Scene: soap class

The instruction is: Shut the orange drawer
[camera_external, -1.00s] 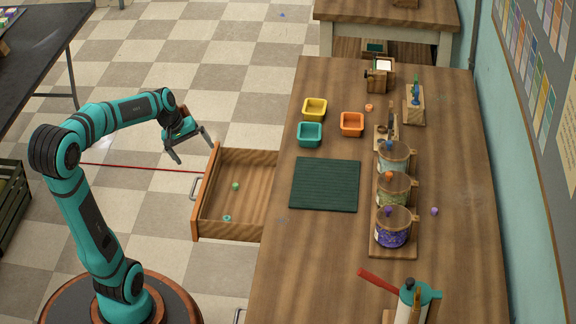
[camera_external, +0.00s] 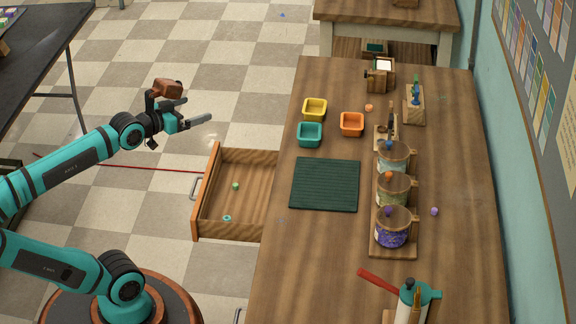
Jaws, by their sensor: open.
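The orange-brown wooden drawer (camera_external: 208,226) is pulled well out from the left side of the wooden table. Its front with a grey metal handle (camera_external: 195,188) faces left. A small green piece (camera_external: 235,186) and a small teal ring (camera_external: 227,218) lie inside it. My gripper (camera_external: 199,109) is open and empty. It is in the air up and left of the drawer in the picture, apart from it, with its fingers pointing right.
The wooden table (camera_external: 450,225) carries a dark green mat (camera_external: 325,184), a yellow tray (camera_external: 315,109), a teal tray (camera_external: 309,134), an orange tray (camera_external: 352,124), jars on a stand and a red-handled press (camera_external: 410,298).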

